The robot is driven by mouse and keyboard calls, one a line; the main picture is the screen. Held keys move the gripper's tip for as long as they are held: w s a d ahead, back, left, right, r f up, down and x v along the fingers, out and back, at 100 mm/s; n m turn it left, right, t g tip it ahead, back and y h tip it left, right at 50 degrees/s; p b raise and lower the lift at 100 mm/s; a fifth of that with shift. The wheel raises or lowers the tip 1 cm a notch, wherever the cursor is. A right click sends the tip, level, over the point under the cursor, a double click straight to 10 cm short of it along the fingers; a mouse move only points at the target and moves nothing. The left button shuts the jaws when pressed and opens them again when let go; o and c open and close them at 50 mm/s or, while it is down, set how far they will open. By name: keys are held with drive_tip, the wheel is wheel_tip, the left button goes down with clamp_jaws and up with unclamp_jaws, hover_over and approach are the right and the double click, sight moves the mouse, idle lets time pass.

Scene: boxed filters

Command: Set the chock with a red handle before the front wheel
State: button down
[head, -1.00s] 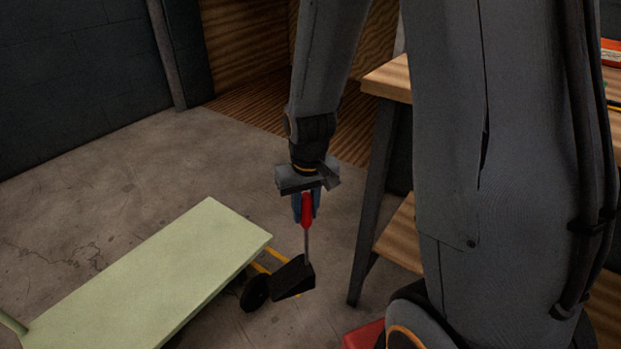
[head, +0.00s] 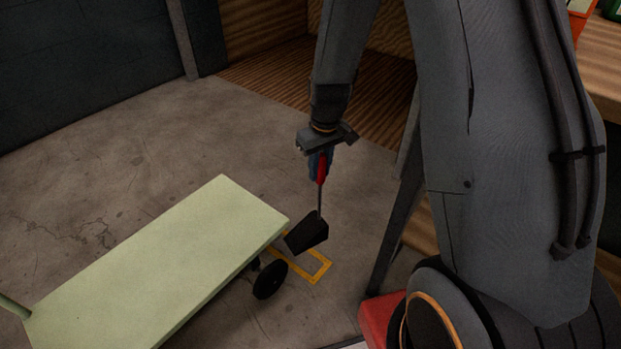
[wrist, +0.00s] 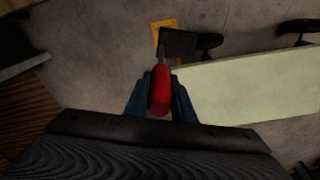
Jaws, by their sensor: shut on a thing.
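My gripper (head: 320,163) is shut on the red handle (head: 321,172) of a black wedge chock (head: 307,234). The handle shows between the blue fingers in the wrist view (wrist: 160,90), with the dark chock (wrist: 178,42) beyond it. In the head view the chock hangs tilted beside the cart's near right corner and overlaps a yellow floor outline (head: 320,268). I cannot tell its exact height above the floor. The black front wheel (head: 270,280) is below and left of the chock, apart from it in the picture. The pale green cart (head: 150,255) carries this wheel.
A wooden workbench (head: 590,60) with dark legs stands on the right, close to my arm. A red object (head: 376,318) lies low at the bottom, next to my base. A wooden-panelled area (head: 290,80) is behind. Bare concrete floor (head: 110,165) lies behind the cart.

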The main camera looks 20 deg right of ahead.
sight(312, 230)
drive_tip(key=w+f+n+b, duration=0.3)
drive_tip(key=w+f, duration=0.5)
drive_tip(key=f, duration=0.1)
drive_tip(key=shift+f+p, duration=0.1)
drive_tip(key=shift+p, duration=0.25)
drive_tip(key=shift+f+b, duration=3.2)
drive_tip(key=shift+f, duration=3.5)
drive_tip(key=s+a+p, duration=0.1)
drive_tip(key=s+a, duration=0.2)
drive_tip(key=a, duration=0.2)
drive_tip(key=shift+s+a+p, duration=0.15)
drive_tip(key=shift+s+p, duration=0.2)
drive_tip(key=shift+s, duration=0.05)
drive_tip(key=c, duration=1.4)
unclamp_jaws()
drive_tip(key=shift+c, duration=0.2)
drive_tip(key=shift+s, duration=0.1)
